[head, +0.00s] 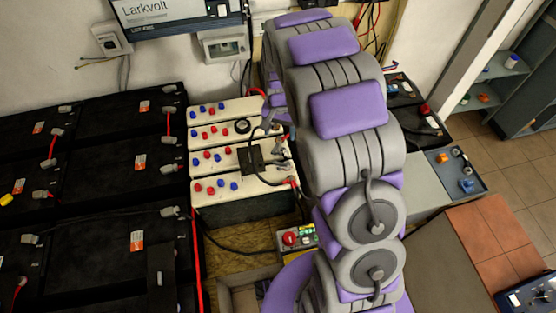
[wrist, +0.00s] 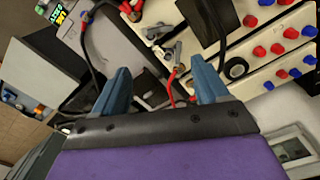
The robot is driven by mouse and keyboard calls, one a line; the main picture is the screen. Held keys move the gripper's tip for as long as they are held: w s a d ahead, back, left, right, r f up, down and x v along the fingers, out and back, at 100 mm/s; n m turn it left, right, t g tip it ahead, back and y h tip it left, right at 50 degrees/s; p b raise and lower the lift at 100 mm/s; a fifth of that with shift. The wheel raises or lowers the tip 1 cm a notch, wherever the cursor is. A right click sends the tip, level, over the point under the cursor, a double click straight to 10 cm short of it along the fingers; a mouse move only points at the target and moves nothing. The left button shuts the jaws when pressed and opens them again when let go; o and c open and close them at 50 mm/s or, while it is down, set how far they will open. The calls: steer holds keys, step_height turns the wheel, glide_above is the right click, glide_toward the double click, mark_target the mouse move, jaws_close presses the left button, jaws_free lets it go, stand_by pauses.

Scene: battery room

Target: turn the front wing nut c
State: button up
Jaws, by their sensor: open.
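My gripper (wrist: 163,75) is open in the wrist view, with two blue fingers apart and nothing gripped between them. Just past the fingertips are small grey metal terminal fittings (wrist: 158,32) at the end of the white batteries (wrist: 228,22), with a red cable (wrist: 172,82) running from one of them. I cannot tell which fitting is front wing nut c. In the head view, the white batteries (head: 243,190) stand left of my arm, and grey fittings (head: 280,145) show at their right end.
Red and blue caps line the white batteries. A black plate (head: 250,159) and a black ring (head: 242,126) lie on top. Large black batteries (head: 110,190) fill the left. A box with a red button (head: 295,239) stands in front. Loose cables hang near the fingers.

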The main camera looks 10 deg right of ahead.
mark_target(279, 162)
step_height(279, 162, down, 18)
steer(key=b, duration=0.3)
steer(key=shift+w+r, duration=0.1)
steer(key=shift+c, duration=0.3)
steer(key=c, duration=0.7)
steer(key=shift+r+n+p, duration=0.1)
steer(key=shift+n+p, duration=0.25)
steer(key=shift+n, duration=0.05)
steer(key=shift+n+p, duration=0.45)
steer(key=shift+n, duration=0.15)
steer(key=shift+w+n+p, duration=0.1)
steer(key=shift+n+p, duration=0.85)
steer(key=shift+n, duration=0.85)
